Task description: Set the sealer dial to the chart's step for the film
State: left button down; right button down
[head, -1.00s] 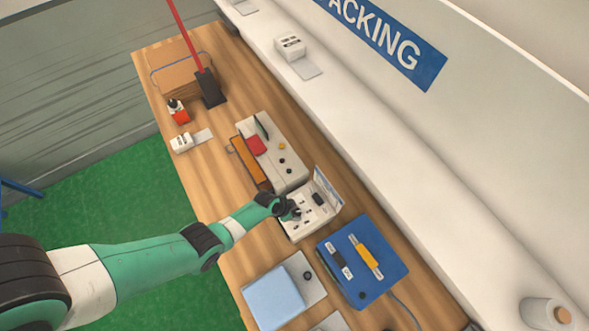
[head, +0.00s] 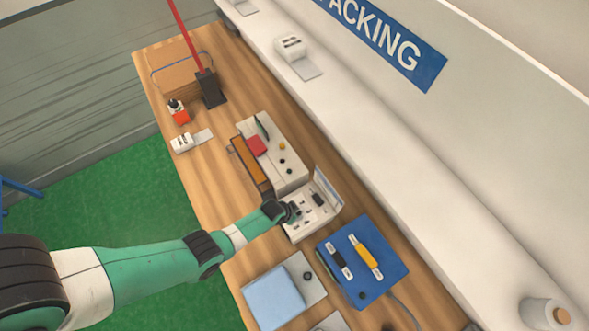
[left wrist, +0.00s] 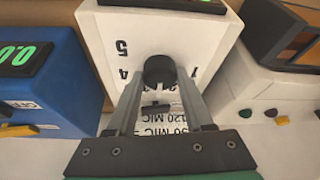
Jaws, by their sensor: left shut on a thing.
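The white sealer box (head: 318,222) stands on the bench in the head view, with a raised panel (head: 327,186) at its back. My left gripper (head: 291,211) is over its near left part. In the left wrist view, the white box face (left wrist: 190,35) carries a round black dial (left wrist: 159,66), with the numbers 5 and 4 to its left. My left gripper (left wrist: 159,82) is shut on the dial. Printed chart lines with "MIC" and "120" (left wrist: 165,143) show upside down, partly hidden by the fingers. The dial's pointer setting cannot be read. My right gripper is not in view.
A grey box with coloured buttons (head: 285,172) stands just beyond the sealer. A blue box (head: 385,265) with black and yellow items is close on the near side. A light blue pad (head: 273,297) lies nearer. A cardboard stack (head: 177,72) is far left.

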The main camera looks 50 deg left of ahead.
pick_arm(q)
jog(key=n+y, duration=0.1)
jog(key=n, duration=0.1)
jog(key=shift+d+f+n+b, duration=0.1)
jog(key=shift+n+b, duration=0.2)
jog(key=shift+b, duration=0.1)
jog(key=shift+n+g+y+b, duration=0.4)
jog(key=shift+n+y+b, duration=0.25)
jog(key=shift+n, duration=0.85)
jog(key=shift+c, duration=1.5)
grip_release()
jog(key=shift+r, duration=0.2)
